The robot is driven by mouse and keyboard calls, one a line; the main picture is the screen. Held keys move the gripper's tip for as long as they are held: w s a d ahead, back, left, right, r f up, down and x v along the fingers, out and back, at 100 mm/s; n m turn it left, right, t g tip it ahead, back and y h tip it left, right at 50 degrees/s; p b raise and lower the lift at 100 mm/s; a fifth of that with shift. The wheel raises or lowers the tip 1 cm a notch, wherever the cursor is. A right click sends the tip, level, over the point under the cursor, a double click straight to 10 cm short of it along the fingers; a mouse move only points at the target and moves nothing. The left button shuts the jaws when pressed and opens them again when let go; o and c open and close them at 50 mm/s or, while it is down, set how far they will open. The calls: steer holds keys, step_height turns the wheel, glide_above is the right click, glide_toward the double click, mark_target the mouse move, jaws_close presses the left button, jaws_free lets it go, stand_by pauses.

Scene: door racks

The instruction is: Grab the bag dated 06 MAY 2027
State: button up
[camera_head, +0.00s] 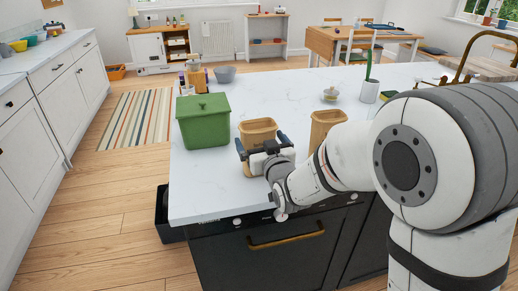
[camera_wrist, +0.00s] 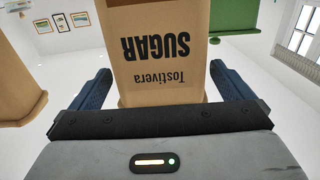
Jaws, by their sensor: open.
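A brown paper bag (camera_head: 258,127) stands on the white counter, just beyond my gripper (camera_head: 262,144). In the wrist view this bag (camera_wrist: 155,85) appears upside down, with the words "Tostivera SUGAR"; I see no date on the part in view. My gripper is open in the wrist view (camera_wrist: 160,78), with one blue finger on each side of the bag's face. I cannot tell whether the fingers touch it. A second brown bag (camera_head: 323,124) stands to the right; a brown bag (camera_wrist: 18,80) shows at the left of the wrist view, its print not visible.
A green lidded container (camera_head: 203,122) stands close to the left of the first bag. A green plant in a white pot (camera_head: 370,90), a small lidded jar (camera_head: 330,94) and a grey bowl (camera_head: 225,75) stand farther back. The counter (camera_head: 285,85) behind the bags is mostly clear.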

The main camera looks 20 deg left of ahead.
steer(key=shift+x, duration=1.35)
steer(key=shift+c, duration=0.4)
steer(key=c, duration=0.9)
